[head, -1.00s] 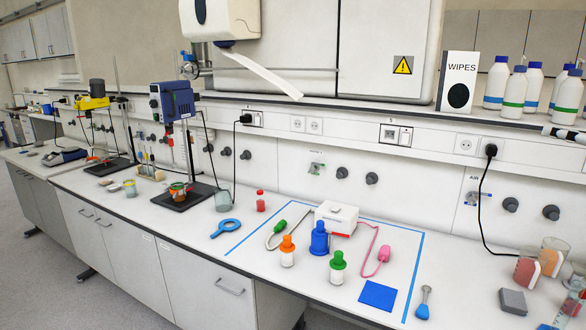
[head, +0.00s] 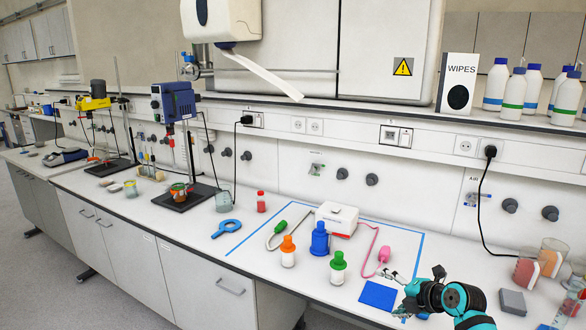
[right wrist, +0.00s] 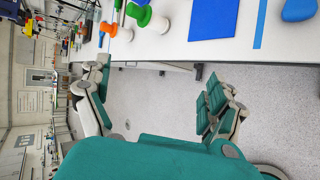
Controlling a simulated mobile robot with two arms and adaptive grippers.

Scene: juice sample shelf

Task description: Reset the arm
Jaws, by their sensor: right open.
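My right gripper (head: 393,292) is at the front right of the bench, by the blue square (head: 378,295). Its black and teal arm comes in from the lower right. In the right wrist view, its two fingers (right wrist: 160,78) are spread wide with only floor showing between them, so it is open and empty. The bench edge and the blue square (right wrist: 212,20) lie beyond the fingertips. My left gripper is in neither view.
Orange-capped (head: 288,252), green-capped (head: 338,268) and blue (head: 320,238) bottles stand near a white device (head: 338,217) inside a blue tape outline. Beakers (head: 550,258) and a grey block (head: 513,303) are at the right. A shelf with several white bottles (head: 497,84) is above.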

